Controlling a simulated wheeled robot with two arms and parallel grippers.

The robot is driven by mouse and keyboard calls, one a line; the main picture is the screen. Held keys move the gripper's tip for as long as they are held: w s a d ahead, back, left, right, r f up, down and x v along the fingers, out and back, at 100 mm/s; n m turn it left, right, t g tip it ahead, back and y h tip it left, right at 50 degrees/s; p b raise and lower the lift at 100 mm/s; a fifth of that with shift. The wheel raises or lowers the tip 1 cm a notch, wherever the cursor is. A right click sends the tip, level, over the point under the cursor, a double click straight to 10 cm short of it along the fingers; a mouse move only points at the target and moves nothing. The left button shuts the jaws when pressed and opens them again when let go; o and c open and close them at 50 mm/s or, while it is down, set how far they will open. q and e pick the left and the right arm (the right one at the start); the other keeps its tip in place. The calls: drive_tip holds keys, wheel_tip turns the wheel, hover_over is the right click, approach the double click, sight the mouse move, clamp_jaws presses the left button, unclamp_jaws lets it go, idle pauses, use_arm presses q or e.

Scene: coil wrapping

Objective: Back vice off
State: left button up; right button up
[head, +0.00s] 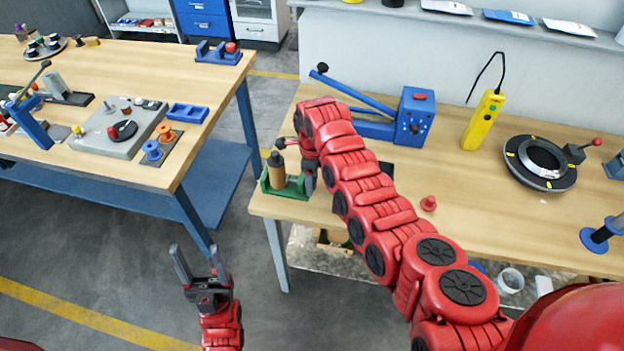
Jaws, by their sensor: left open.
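A small green vice (288,190) stands at the left front corner of the right-hand bench. A brown cylinder with a dark top (277,170) stands upright in it. My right gripper (310,180) points down at the vice's right end, just right of the cylinder. A short bar with a dark knob (281,143) shows beside the wrist. The wrist hides part of the vice, and I cannot tell whether the fingers touch it or are closed. My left gripper (199,262) is open and empty, over the floor between the benches.
On the right-hand bench (468,215) are a blue lever tool (410,115), a yellow handheld unit (483,120), a black ring fixture (540,162) and a small red piece (428,203). My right arm crosses this bench. The left bench (150,75) holds fixtures and spools.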

clamp_jaws()
drive_tip(key=shift+a, duration=0.1)
drive_tip(key=shift+f, duration=0.1)
drive_tip(key=shift+a+t+b, duration=0.15)
drive_tip(key=shift+t+b, duration=0.2)
drive_tip(key=shift+t, duration=0.15)
drive_tip(key=shift+s+t+h+b, duration=0.1)
drive_tip(key=shift+t+h+b, duration=0.2)
drive_tip(key=shift+t+b, duration=0.45)
drive_tip(key=shift+s, duration=0.1)
drive_tip(key=shift+o, duration=2)
unclamp_jaws()
